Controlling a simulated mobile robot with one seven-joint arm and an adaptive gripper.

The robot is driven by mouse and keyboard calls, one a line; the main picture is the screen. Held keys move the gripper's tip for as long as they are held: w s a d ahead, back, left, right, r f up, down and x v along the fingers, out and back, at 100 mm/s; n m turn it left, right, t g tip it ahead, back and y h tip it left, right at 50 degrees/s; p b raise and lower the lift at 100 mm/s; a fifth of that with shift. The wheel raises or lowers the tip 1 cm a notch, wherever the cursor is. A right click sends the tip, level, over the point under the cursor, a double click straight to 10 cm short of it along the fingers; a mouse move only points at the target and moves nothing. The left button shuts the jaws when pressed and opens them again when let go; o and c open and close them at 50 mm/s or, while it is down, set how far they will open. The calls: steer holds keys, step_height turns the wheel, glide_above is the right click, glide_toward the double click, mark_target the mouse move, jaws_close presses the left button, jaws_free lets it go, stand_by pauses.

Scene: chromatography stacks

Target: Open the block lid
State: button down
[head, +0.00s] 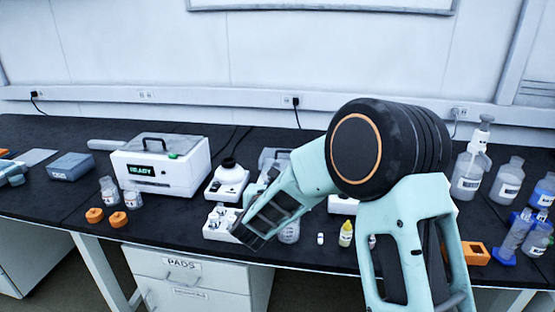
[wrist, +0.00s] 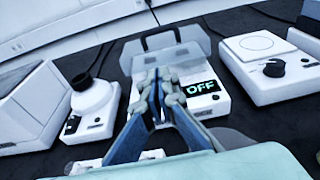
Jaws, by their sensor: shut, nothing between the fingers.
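A white block unit with a lit OFF display (wrist: 200,88) stands in the middle of the wrist view. Its grey lid (wrist: 192,52), with a dark handle (wrist: 160,38), is at its back; I cannot tell how far it is tilted. In the head view the lid (head: 270,156) shows partly behind my arm, and most of the unit is hidden. My gripper (wrist: 158,86) is shut and empty, its fingertips in front of the unit's face, left of the display, below the lid in the picture. In the head view my gripper (head: 243,232) points down and left over the bench's front part.
A white box reading READY (head: 160,165) stands left. A white instrument with a dark top (wrist: 92,95) is close left of my gripper; a hotplate-like unit (wrist: 268,62) is right. Vials, a yellow bottle (head: 346,233) and orange holders (head: 95,215) line the front of the black bench (head: 60,135).

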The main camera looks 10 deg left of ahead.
glide_toward(281, 162)
steer(key=w, duration=0.1)
steer(key=w+f, duration=0.1)
steer(key=w, duration=0.2)
steer(key=shift+w+d+f, duration=0.15)
steer(key=shift+d+f, duration=0.1)
steer(key=shift+d, duration=0.05)
steer(key=shift+w+r+p, duration=0.4)
steer(key=shift+w+r, duration=0.35)
steer(key=shift+w, duration=0.3)
steer(key=shift+w+d+r, duration=0.1)
steer(key=shift+w+r, duration=0.3)
steer(key=shift+w, duration=0.25)
steer(key=shift+r+p, duration=0.15)
steer(key=shift+p, duration=0.15)
steer(key=shift+w+r+g+p, duration=0.2)
steer(key=shift+r+g+p, duration=0.1)
steer(key=shift+p, duration=0.45)
